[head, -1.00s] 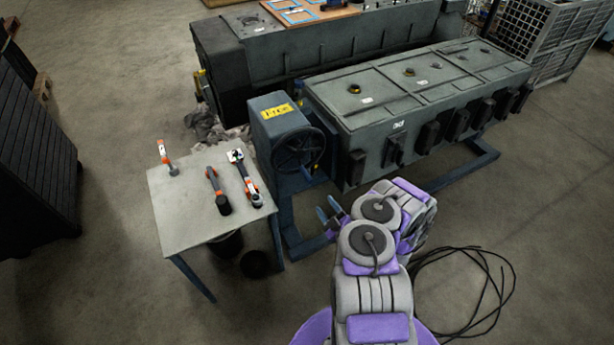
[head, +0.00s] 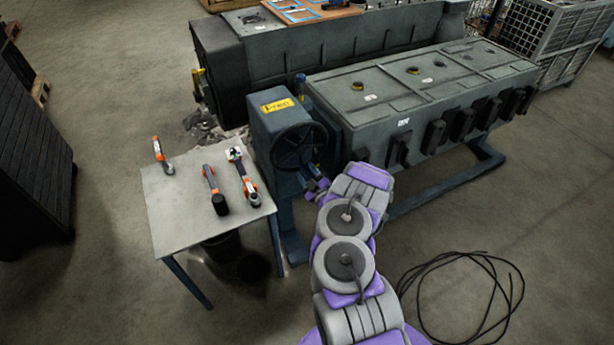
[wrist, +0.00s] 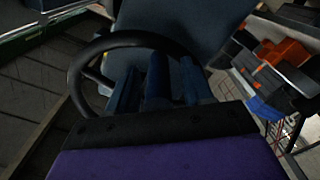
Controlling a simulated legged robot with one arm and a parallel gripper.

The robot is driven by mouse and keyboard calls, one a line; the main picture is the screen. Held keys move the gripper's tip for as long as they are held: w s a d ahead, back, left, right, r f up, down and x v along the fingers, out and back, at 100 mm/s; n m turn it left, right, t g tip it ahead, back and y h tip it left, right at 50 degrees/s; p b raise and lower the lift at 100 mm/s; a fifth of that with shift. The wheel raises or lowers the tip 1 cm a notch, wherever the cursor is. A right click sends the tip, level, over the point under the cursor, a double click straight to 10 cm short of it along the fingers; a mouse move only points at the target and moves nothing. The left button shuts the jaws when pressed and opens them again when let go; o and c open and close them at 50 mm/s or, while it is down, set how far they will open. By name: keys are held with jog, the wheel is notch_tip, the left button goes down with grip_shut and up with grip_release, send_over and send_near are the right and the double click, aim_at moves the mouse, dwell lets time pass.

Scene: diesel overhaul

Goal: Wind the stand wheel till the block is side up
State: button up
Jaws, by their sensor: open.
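The stand wheel (head: 300,147) is a dark spoked handwheel on the front of a blue-grey gearbox (head: 271,118) with a yellow label. The block (head: 420,90) is a long grey-green engine block on the stand, with a flat panelled face up and several dark stubs along its near side. My gripper (head: 317,188) is open at the lower right of the wheel. In the wrist view the wheel (wrist: 88,62) arcs across the left and top, and my blue fingers (wrist: 157,80) are close to its rim. I cannot tell whether they touch it.
A small table (head: 178,226) with orange-and-black tools stands left of the stand. Black cable (head: 462,290) lies coiled on the floor at right. A second large grey machine (head: 320,45) is behind, and a mesh cage (head: 545,40) is at back right. Floor between table and left dark cabinet is clear.

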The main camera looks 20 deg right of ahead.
jog(key=shift+w, duration=0.15)
grip_shut()
dwell(0.4)
